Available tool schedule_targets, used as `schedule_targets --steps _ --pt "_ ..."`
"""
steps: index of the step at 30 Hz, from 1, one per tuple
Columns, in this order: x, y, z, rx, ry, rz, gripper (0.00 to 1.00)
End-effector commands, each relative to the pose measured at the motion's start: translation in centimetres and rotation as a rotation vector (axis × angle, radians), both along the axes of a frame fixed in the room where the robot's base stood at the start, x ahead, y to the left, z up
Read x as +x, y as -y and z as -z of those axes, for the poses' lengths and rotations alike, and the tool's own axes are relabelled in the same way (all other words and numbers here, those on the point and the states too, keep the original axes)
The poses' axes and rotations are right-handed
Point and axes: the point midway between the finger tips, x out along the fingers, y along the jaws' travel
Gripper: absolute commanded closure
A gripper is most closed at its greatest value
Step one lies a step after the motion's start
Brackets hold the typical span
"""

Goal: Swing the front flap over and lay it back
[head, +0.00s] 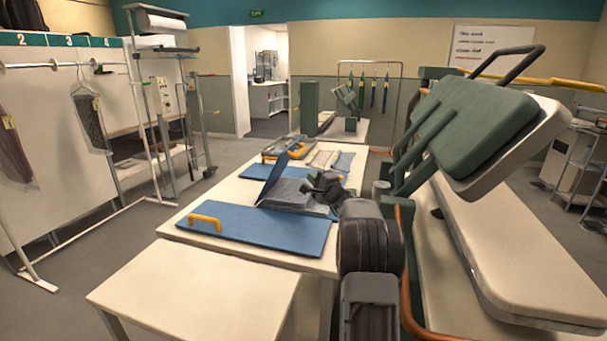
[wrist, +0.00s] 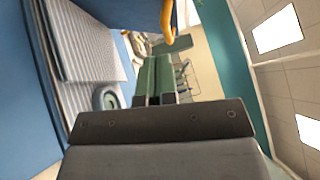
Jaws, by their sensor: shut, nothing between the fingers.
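The folding board has blue panels. A near blue panel (head: 262,230) with a yellow handle (head: 205,222) at its left end lies flat on the table. A narrower blue flap (head: 272,180) stands tilted up at the left of the grey striped garment (head: 298,198). In the wrist view a raised blue flap (wrist: 120,12) with a yellow handle (wrist: 168,22) is at the top, and the striped garment (wrist: 88,45) lies at left. My gripper (head: 322,184) is above the garment's right side, its green fingers (wrist: 154,82) shut and empty. Which panel is the front flap I cannot tell.
The white table (head: 185,290) is bare in front. A pressing machine with a green padded head (head: 480,135) stands close on the right. A garment rail (head: 70,66) stands at left. Folded cloths (head: 322,158) lie behind the board.

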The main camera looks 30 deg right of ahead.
Motion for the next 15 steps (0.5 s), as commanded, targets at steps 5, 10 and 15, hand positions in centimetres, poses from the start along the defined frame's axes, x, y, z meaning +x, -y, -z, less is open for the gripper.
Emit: schedule_targets --steps 5,10,15 --pt "0.0 4.2 1.9 0.059 0.059 0.093 1.00" --pt "1.3 5.2 1.7 0.072 0.071 0.111 1.00" --pt "4.0 5.4 1.0 0.072 0.070 0.111 1.00"
